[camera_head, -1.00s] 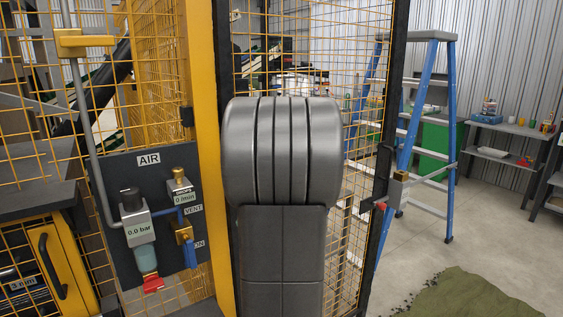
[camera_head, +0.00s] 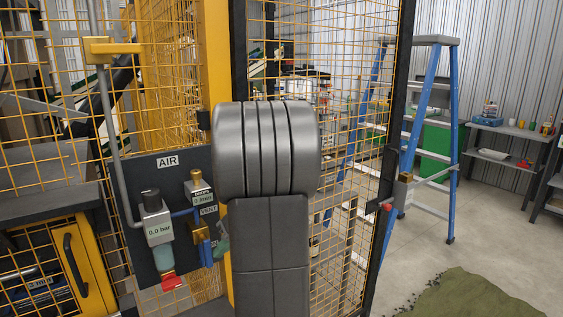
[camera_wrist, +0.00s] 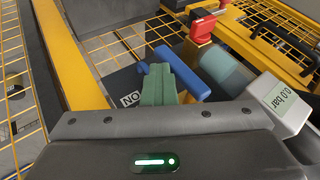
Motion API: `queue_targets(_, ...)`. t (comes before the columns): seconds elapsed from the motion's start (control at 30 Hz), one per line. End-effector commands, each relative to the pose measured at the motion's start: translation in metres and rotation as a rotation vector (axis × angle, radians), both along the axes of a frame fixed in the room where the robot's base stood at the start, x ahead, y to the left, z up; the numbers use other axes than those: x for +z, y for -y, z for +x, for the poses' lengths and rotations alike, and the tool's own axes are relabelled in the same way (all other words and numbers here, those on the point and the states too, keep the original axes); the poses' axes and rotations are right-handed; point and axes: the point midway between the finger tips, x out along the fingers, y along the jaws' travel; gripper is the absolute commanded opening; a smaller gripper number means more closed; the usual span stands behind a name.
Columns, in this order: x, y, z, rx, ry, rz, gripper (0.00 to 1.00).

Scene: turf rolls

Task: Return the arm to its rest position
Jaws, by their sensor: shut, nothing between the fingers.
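My arm's large grey joint and link stand in the middle of the head view. My gripper (camera_wrist: 160,86) shows in the wrist view as green fingers, shut and empty. In the head view a small green part of it (camera_head: 222,243) shows at the left edge of my arm link. The fingers are close beside the blue valve handle (camera_wrist: 183,74); I cannot tell whether they touch it. In the head view the blue handle (camera_head: 206,252) hangs downward on the dark AIR panel (camera_head: 141,192). The rest of the gripper is hidden behind my arm.
The regulator (camera_head: 157,228) reads 0.0 bar and has a red part (camera_head: 172,283) below it. Yellow mesh fencing and a yellow post (camera_head: 215,60) stand close to my arm. A blue stepladder (camera_head: 449,140) stands to the right. Green turf (camera_head: 460,295) lies on the open floor.

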Motion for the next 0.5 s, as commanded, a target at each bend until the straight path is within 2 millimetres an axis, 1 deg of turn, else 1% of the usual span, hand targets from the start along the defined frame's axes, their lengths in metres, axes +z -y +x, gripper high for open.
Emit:
queue_targets(0.03,-0.011,-0.001,-0.002,0.003,-0.011,0.000,0.00)
queue_targets(0.07,-0.004,0.000,-0.002,0.003,-0.010,-0.001,0.00)
queue_targets(0.1,-0.002,0.000,-0.001,0.003,-0.009,-0.002,0.00)
queue_targets(0.27,0.004,0.002,0.000,0.003,0.022,-0.050,0.00)
queue_targets(0.47,0.011,0.004,0.001,0.005,0.099,-0.161,0.00)
queue_targets(0.5,0.008,0.009,0.005,0.000,0.109,-0.174,0.00)
